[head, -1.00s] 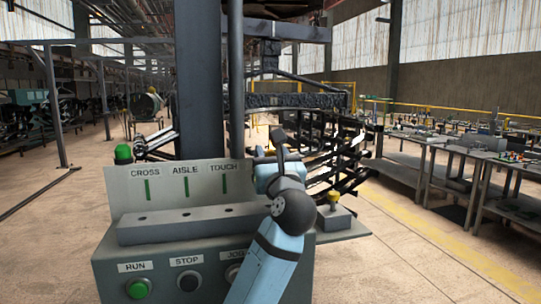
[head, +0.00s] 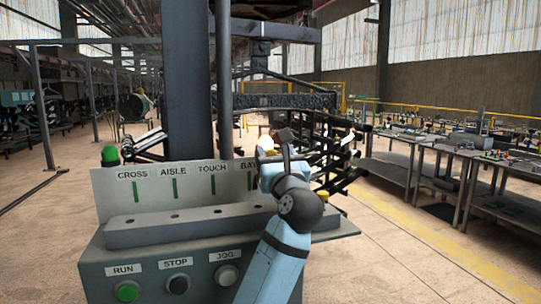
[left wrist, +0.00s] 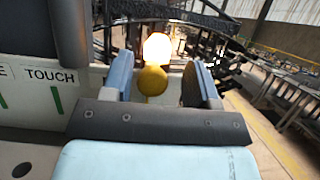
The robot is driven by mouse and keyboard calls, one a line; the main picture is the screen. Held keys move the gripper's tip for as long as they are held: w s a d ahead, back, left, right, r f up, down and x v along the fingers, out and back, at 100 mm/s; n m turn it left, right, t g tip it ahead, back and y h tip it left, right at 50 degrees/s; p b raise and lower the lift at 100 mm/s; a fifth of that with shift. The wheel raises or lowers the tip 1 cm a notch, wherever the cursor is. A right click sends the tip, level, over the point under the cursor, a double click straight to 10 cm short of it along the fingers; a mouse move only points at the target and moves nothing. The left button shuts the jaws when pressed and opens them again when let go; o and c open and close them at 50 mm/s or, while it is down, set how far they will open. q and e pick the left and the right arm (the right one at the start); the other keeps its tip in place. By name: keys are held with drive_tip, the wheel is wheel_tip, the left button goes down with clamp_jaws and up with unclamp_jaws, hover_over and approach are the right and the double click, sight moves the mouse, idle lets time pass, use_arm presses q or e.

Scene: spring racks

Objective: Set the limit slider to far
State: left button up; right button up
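The grey control console (head: 150,262) stands in front of me, with an upright label panel (head: 110,190) at its back. No part is readable as the limit slider or its far mark. My left gripper (head: 285,138) is above the console's right part, in front of the panel's right end. In the left wrist view its two fingers (left wrist: 158,85) are apart, with a round yellow knob (left wrist: 152,82) showing between them. I cannot tell whether they touch it. A yellow knob (head: 323,196) also shows right of my arm in the head view; I cannot tell if it is the same one.
RUN (head: 127,291), STOP (head: 178,283) and JOG (head: 227,275) buttons are on the console front. A green lamp (head: 109,154) is at the panel's left. A bright lamp (left wrist: 157,47) glows beyond the fingers. A dark column (head: 185,80) rises behind.

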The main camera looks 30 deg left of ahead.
use_arm(q)
drive_tip(key=shift+s, duration=0.1)
drive_tip(key=b+v, duration=0.2)
drive_tip(key=v, duration=1.1)
drive_tip(key=shift+s+d+f, duration=0.15)
drive_tip(key=shift+d+f, duration=0.05)
drive_tip(key=shift+d, duration=0.1)
